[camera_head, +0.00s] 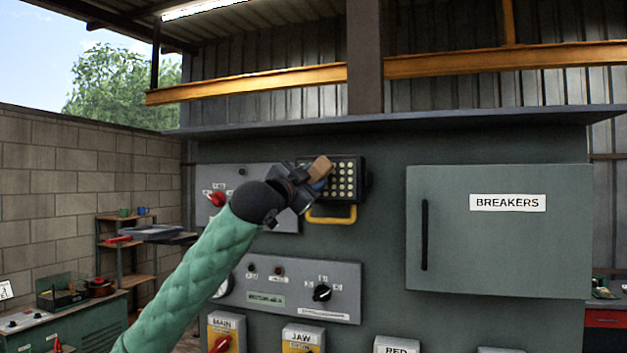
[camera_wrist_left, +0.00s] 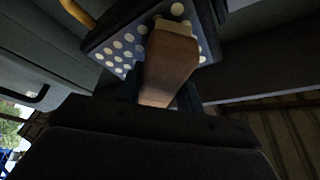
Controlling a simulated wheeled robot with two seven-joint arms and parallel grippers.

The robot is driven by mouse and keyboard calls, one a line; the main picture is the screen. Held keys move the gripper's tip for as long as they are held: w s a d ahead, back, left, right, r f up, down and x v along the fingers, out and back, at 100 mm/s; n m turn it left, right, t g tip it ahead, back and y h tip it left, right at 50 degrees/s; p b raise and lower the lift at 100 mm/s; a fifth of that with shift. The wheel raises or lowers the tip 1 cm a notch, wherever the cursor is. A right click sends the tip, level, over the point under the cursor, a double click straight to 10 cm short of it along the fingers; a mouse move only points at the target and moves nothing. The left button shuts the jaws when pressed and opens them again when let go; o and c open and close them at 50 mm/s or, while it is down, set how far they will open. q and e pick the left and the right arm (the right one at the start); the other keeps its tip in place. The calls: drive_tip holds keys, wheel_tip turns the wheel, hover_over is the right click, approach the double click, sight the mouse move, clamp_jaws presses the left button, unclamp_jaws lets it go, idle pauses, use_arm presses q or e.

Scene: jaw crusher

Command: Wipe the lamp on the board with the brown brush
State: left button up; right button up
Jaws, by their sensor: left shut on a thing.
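The lamp (camera_head: 345,181) is a dark box with rows of pale round lights and a yellow handle below, mounted on the grey board (camera_head: 385,240). My left gripper (camera_head: 308,180) is at the lamp's left side, shut on the brown brush (camera_head: 320,167). The brush overlaps the lamp's left part in the head view. In the left wrist view the brush (camera_wrist_left: 168,65) lies across the lamp's lights (camera_wrist_left: 122,50), with its pale end close to or touching the face; exact contact cannot be told. My right gripper is not in view.
A breaker cabinet (camera_head: 500,260) with a black handle stands out to the right. A control panel (camera_head: 290,288) with knobs sits below the lamp. A ledge (camera_head: 400,121) runs above. Shelves (camera_head: 127,250) and a green bench (camera_head: 75,320) stand at the left.

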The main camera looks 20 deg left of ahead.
use_arm(q)
drive_tip(key=shift+s+a+b, duration=0.1)
drive_tip(key=shift+s+b, duration=0.25)
drive_tip(key=shift+s, duration=2.15)
drive_tip(key=shift+s, duration=0.1)
drive_tip(key=s, duration=0.2)
drive_tip(key=shift+s, duration=0.4)
